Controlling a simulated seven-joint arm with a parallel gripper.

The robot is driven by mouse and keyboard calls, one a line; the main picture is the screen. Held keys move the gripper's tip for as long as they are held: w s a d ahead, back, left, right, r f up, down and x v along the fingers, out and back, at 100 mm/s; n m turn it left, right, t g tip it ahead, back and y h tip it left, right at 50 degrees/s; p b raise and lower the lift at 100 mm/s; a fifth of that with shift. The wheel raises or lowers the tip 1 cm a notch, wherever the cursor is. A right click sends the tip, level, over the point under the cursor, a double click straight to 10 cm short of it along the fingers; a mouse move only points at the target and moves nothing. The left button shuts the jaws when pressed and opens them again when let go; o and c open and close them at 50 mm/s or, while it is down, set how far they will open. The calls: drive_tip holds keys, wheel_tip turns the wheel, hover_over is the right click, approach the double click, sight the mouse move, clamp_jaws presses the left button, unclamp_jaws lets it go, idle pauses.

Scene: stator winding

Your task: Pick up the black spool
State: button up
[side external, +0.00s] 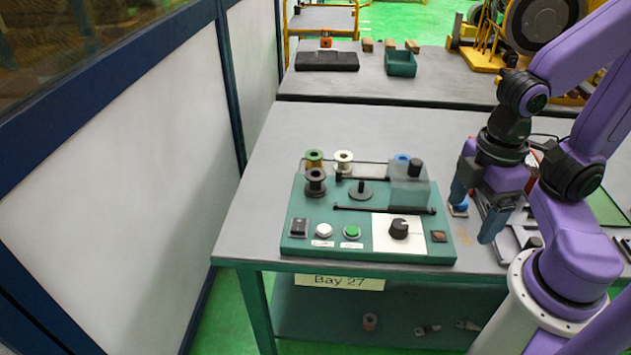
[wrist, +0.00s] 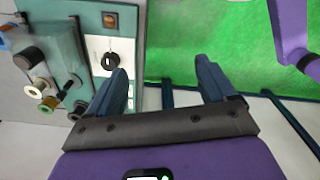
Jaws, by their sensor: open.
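The black spool (side external: 315,183) stands upright at the left of the green winding station (side external: 300,255), in front of a green spool (side external: 314,158) and a white spool (side external: 343,160). In the wrist view, the black spool (wrist: 77,111) is small at the lower left, outside the fingers. My gripper (side external: 476,207) is open and empty, just right of the station and well away from the black spool. Its two fingers (wrist: 160,68) stand wide apart in the wrist view.
A translucent block (side external: 408,188) and a spindle disc (side external: 361,190) stand on the station. A black knob (side external: 399,228) and several buttons line its front. Bare grey table (side external: 270,160) is at left.

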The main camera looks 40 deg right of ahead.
drive_tip(key=w+a+r, duration=0.2)
drive_tip(key=w+a, duration=0.2)
drive_tip(key=w, duration=0.5)
drive_tip(key=n, duration=0.3)
hover_over(316, 181)
drive_tip(key=w+d, duration=0.2)
drive_tip(key=w, duration=0.1)
drive_tip(key=f, duration=1)
drive_tip(key=shift+s+f, duration=0.2)
drive_tip(key=shift+f, duration=0.2)
drive_tip(key=shift+s+a+f, duration=0.15)
drive_tip(key=shift+f, duration=1.2)
drive_tip(key=shift+s+a+f, duration=0.1)
drive_tip(key=shift+s+f, duration=0.05)
drive_tip(key=shift+f, duration=1.2)
drive_tip(key=c, duration=1.1)
